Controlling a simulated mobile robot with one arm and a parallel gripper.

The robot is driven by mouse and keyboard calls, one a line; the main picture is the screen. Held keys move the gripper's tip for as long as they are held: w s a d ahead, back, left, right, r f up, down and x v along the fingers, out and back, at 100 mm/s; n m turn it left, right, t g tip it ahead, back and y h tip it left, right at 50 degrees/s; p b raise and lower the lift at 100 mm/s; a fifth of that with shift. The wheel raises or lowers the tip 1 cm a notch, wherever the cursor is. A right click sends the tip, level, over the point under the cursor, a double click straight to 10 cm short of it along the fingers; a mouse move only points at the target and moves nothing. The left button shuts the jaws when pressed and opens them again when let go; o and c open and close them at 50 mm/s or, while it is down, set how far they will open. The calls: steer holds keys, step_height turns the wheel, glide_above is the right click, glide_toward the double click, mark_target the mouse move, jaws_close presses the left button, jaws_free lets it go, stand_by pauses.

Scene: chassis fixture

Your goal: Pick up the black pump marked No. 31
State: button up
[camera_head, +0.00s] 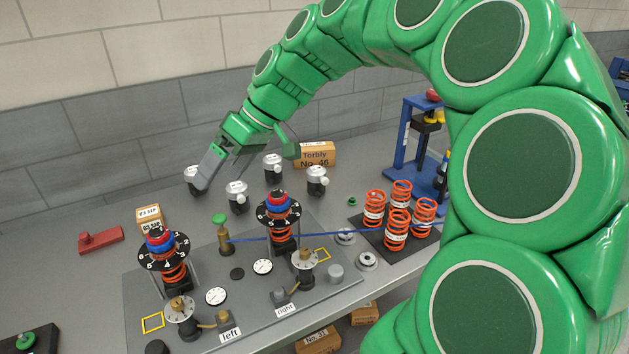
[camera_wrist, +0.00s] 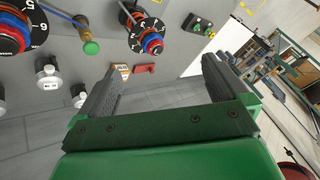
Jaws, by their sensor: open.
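Several black pumps with silver-white tops stand at the back of the bench. In the head view they are a far-left pump (camera_head: 195,182), a front pump (camera_head: 237,197), a back-middle pump (camera_head: 273,168) and a right pump (camera_head: 317,181). Their labels are too small to read, so I cannot tell which is No. 31. My gripper (camera_head: 222,178) is open, above and near the far-left and front pumps. In the wrist view my gripper (camera_wrist: 157,85) has nothing between its fingers. Pumps show there at left (camera_wrist: 48,76) and beside the left finger (camera_wrist: 78,95).
A fixture plate (camera_head: 250,292) with two orange-spring units fills the front. A brass-and-green tool (camera_head: 222,236), a Torbly No. 46 box (camera_head: 317,154), orange springs (camera_head: 397,230) and a blue press (camera_head: 412,140) stand around. A red part (camera_head: 101,240) lies left.

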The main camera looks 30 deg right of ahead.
steer(key=w+d+t+y, duration=0.2)
steer(key=w+d+t, duration=0.3)
steer(key=w+d, duration=1.05)
steer(key=w+d+f+t+h, duration=0.1)
steer(key=w+d+f+t, duration=0.15)
steer(key=d, duration=0.55)
steer(key=w+d+f+t, duration=0.1)
steer(key=d+f, duration=0.2)
steer(key=d, duration=0.4)
steer(key=w+d+f+t+h, duration=0.1)
steer(key=w+d+f, duration=0.15)
steer(key=d, duration=0.55)
glide_toward(319, 169)
steer(key=x, duration=0.4)
steer(key=shift+x, duration=3.45)
steer(key=shift+c, duration=0.3)
steer(key=c, duration=1.4)
